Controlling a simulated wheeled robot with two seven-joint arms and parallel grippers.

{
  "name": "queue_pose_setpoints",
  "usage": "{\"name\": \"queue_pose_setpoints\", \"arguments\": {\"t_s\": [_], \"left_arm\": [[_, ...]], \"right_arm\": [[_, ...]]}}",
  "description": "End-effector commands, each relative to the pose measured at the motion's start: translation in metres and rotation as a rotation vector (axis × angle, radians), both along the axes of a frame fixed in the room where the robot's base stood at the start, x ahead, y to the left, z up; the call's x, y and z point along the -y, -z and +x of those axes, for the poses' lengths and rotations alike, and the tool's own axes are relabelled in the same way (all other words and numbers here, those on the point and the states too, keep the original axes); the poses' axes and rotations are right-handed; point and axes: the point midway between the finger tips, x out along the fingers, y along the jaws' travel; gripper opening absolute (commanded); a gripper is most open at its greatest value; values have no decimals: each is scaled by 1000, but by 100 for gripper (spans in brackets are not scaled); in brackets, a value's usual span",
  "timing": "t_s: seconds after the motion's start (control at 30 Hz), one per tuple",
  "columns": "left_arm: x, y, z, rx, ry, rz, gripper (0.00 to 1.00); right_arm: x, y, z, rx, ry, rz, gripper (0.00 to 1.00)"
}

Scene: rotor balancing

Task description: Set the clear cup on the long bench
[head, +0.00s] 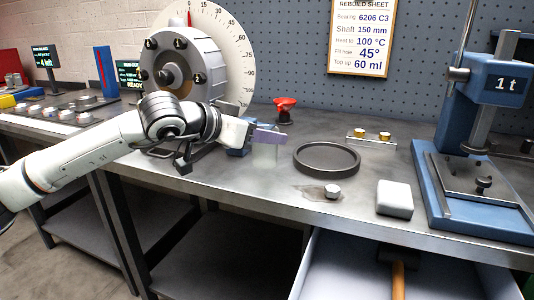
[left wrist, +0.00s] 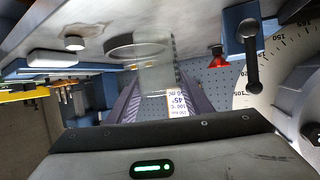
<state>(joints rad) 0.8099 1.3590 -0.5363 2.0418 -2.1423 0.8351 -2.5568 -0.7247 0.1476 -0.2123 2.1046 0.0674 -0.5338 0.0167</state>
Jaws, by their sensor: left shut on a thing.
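The clear cup (head: 265,157) is see-through and looks upright over the front part of the long bench (head: 235,178). My left gripper (head: 268,138) comes in from the left and is shut around the cup's upper part. In the left wrist view the cup (left wrist: 153,70) stands between the two dark fingers, with the bench surface close beyond it. I cannot tell whether the cup's base touches the bench. My right gripper is not in view.
A dark ring (head: 327,171) lies just right of the cup. A metal nut (head: 332,191) and a white block (head: 395,198) lie further right, before a blue press (head: 480,200). An open drawer (head: 345,270) juts out below.

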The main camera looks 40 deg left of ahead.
Motion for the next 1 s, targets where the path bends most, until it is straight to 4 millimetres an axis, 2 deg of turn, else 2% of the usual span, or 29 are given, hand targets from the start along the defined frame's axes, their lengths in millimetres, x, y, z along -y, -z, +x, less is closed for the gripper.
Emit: {"name": "queue_pose_setpoints", "arguments": {"t_s": [0.27, 0.47, 0.6, 0.63, 0.7, 1.0], "left_arm": [[0, 37, 0, -3, 0, 1, 24], [0, 37, 0, 0, 1, 0, 24], [0, 40, 0, 0, 1, 0, 24], [0, 38, 0, -1, 1, 0, 51], [0, 38, 0, -1, 1, 0, 62], [0, 37, 0, 0, 1, 0, 64]], "right_arm": [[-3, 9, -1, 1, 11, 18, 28], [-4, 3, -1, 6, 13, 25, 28], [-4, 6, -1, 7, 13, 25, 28], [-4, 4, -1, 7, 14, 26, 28], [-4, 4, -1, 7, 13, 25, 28], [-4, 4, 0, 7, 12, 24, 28]]}}
